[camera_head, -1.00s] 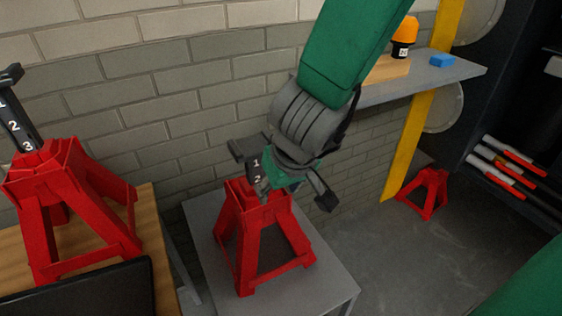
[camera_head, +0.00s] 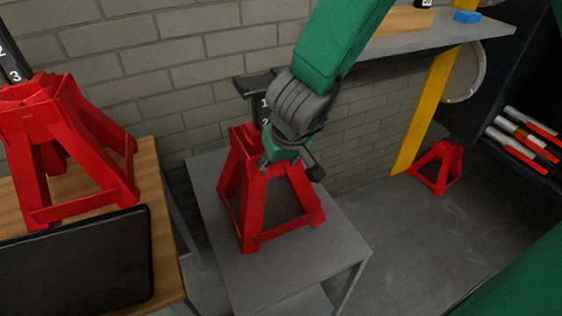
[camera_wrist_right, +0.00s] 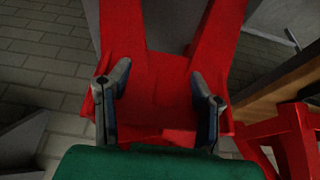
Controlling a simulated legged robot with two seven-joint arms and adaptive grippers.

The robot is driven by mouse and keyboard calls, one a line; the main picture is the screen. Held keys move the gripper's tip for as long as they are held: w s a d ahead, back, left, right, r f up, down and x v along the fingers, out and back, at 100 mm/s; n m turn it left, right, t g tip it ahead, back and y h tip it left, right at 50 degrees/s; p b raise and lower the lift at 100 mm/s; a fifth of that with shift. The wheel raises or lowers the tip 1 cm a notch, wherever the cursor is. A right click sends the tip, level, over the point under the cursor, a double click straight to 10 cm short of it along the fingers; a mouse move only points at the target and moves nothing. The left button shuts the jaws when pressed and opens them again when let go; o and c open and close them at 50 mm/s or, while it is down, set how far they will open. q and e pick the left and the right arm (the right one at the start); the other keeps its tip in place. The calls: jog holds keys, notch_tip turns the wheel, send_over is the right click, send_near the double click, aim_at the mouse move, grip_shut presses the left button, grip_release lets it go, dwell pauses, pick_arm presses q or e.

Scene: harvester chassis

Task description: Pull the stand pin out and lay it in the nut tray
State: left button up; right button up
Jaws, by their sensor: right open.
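A red jack stand (camera_head: 243,195) stands upright on a grey table, with a dark numbered post (camera_head: 264,108) rising from its top. My right gripper (camera_head: 290,163) is at the upper right side of this stand. In the right wrist view its two fingers (camera_wrist_right: 160,74) are spread apart in front of the stand's red upper plate (camera_wrist_right: 160,105), with nothing visible held between them. I cannot make out the stand pin; the gripper may hide it. I cannot identify a nut tray in either view. My left gripper is not in view.
The grey table (camera_head: 290,262) has bare room in front of the stand. Left is a wooden bench (camera_head: 165,215) with another red stand (camera_head: 85,150) and a black panel (camera_head: 75,262). A grey shelf (camera_head: 440,45) hangs behind; a small red stand (camera_head: 437,165) is on the floor.

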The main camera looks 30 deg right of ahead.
jog(key=shift+a+r, duration=0.15)
jog(key=shift+a, duration=0.45)
jog(key=shift+c, duration=0.4)
jog(key=c, duration=0.7)
jog(key=shift+d, duration=0.15)
grip_shut()
jog(key=shift+d, duration=0.4)
jog(key=shift+s+a+b, duration=0.3)
jog(key=shift+s+a, duration=0.05)
jog(key=shift+s, duration=0.45)
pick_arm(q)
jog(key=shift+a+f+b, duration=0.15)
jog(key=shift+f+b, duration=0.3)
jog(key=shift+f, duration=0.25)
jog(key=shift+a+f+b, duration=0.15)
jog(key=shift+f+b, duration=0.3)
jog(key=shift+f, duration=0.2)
pick_arm(e)
jog(key=s, duration=0.6)
jog(key=shift+s, duration=0.35)
jog(key=shift+a, duration=0.1)
